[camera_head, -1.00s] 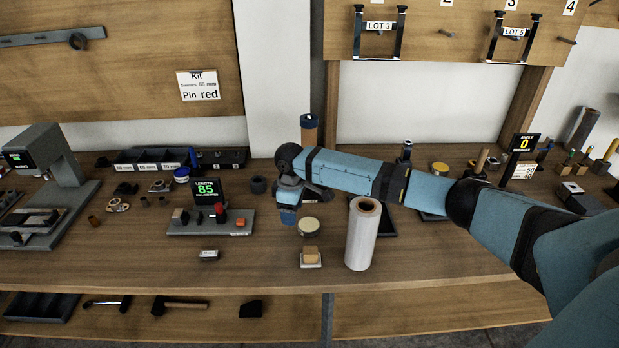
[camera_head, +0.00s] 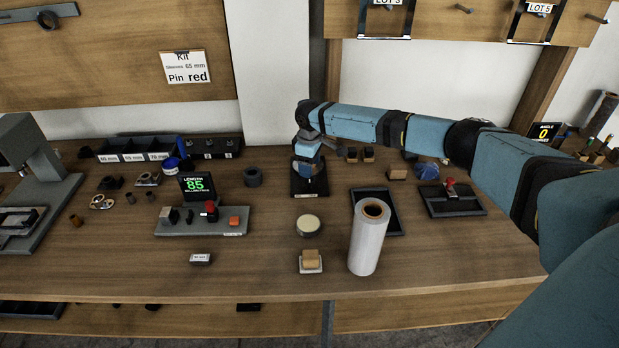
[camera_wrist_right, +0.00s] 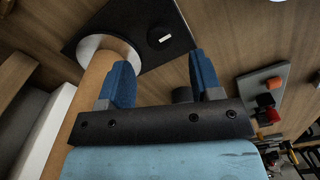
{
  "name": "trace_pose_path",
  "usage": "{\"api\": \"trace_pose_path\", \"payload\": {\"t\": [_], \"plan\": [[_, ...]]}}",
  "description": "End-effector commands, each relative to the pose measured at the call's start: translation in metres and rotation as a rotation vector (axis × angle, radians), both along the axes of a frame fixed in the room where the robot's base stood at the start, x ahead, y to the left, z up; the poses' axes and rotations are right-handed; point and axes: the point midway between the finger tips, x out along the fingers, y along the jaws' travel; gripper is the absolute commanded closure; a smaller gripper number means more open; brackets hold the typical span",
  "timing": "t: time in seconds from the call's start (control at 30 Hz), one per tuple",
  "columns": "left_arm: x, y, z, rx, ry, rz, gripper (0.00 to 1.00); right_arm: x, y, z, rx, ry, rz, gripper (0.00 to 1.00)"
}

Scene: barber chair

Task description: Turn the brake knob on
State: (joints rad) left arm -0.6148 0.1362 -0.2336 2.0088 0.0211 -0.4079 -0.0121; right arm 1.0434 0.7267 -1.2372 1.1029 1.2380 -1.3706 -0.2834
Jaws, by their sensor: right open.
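A small round black knob (camera_wrist_right: 160,37) with a white mark on top sits on a dark square plate (camera_wrist_right: 185,45) in the right wrist view; it looks like the brake knob. A thick tan post (camera_wrist_right: 93,88) with a pale disc at its foot rises from the same plate, left of the knob. My right gripper (camera_wrist_right: 158,76) is open and empty, its blue fingers pointing toward the plate, with the knob beyond the gap and apart from them. In the head view the right gripper (camera_head: 310,170) is over the dark plate (camera_head: 312,191) and hides the knob. My left gripper is out of view.
A gauge block with an "85" display (camera_head: 198,187) stands left of the plate. A white roll (camera_head: 368,240), a dark tray (camera_head: 392,222) and a round tin (camera_head: 308,225) are nearby on the bench. A red-topped fixture (camera_head: 452,200) is to the right.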

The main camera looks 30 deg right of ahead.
Motion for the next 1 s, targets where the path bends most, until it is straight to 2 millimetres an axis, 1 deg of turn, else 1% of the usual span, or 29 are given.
{"api": "trace_pose_path", "payload": {"t": [0.03,0.1,0.2,0.3,0.43,0.7,0.87,0.9,0.93,1.0], "plan": [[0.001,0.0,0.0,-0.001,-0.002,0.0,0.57,0.0,0.0,-0.011,-0.001,0.003,0.0,0.41],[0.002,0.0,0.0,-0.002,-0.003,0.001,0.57,0.0,0.0,-0.024,-0.001,0.002,0.0,0.41],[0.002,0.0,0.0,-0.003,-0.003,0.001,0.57,0.0,0.0,-0.039,-0.001,0.002,0.0,0.41],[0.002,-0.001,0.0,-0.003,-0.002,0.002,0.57,0.0,0.0,-0.048,-0.001,0.001,-0.001,0.41],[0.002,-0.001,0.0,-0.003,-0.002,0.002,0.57,0.0,0.0,-0.054,-0.001,0.001,0.001,0.41],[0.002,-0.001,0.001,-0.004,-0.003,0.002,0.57,0.0,0.0,-0.055,0.0,0.0,0.001,0.41],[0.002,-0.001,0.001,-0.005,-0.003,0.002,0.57,0.0,0.0,-0.055,0.0,0.0,0.001,0.78],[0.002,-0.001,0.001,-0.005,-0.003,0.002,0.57,0.0,0.0,-0.055,0.0,0.0,0.001,0.87],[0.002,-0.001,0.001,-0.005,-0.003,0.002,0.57,0.0,0.0,-0.055,0.0,0.0,0.001,0.9],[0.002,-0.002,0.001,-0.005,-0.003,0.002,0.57,0.0,0.0,-0.055,0.0,0.0,0.0,0.9]]}}
